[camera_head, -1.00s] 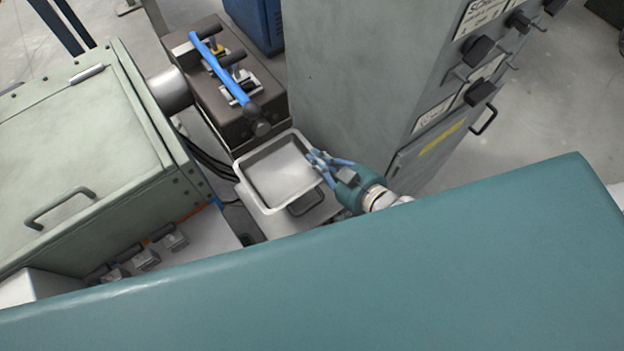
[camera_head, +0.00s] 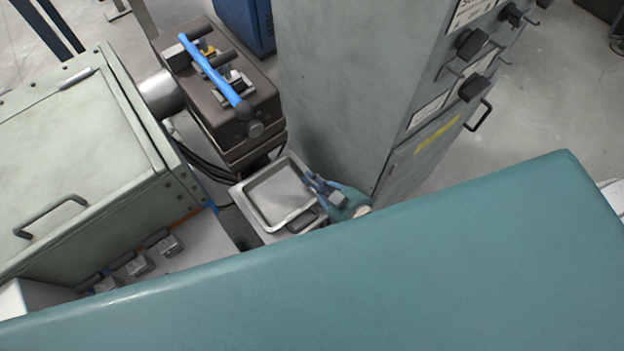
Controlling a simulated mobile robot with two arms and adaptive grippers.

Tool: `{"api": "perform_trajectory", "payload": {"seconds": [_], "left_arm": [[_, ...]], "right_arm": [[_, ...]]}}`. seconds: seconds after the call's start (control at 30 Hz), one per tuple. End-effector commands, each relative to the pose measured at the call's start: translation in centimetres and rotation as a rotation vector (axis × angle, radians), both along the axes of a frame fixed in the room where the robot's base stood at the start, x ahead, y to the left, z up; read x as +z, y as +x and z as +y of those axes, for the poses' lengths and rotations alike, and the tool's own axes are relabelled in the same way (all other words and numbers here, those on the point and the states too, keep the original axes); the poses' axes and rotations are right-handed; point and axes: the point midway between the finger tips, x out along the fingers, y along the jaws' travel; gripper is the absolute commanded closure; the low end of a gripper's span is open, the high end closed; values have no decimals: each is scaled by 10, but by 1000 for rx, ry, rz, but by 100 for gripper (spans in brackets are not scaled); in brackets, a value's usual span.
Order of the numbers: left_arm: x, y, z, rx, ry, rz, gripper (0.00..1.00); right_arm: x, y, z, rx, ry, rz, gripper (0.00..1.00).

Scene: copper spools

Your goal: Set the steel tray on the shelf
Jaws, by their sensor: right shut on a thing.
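The steel tray (camera_head: 278,195), a shallow square pan with a raised rim, is in the middle of the head view. My right gripper (camera_head: 316,186) is shut on its right rim. The tray is over a pale grey ledge (camera_head: 242,200), perhaps the shelf, whose edge shows to the left of the tray. I cannot tell whether the tray touches it. A dark handle (camera_head: 301,219) shows at the tray's near right corner. My left gripper is not in view.
A brown box with a blue bar (camera_head: 215,75) stands behind the tray. A tall grey cabinet (camera_head: 340,90) rises close on the right. A pale green cabinet (camera_head: 80,150) is on the left, with small latches (camera_head: 170,245) below it. Dark cables run behind the ledge.

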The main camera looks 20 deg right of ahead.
Motion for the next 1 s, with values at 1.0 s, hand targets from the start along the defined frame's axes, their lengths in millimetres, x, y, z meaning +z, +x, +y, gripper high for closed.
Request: {"api": "perform_trajectory", "payload": {"seconds": [1.0], "left_arm": [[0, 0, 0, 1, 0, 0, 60]], "right_arm": [[29, -72, -32, 0, -2, 5, 86]]}}
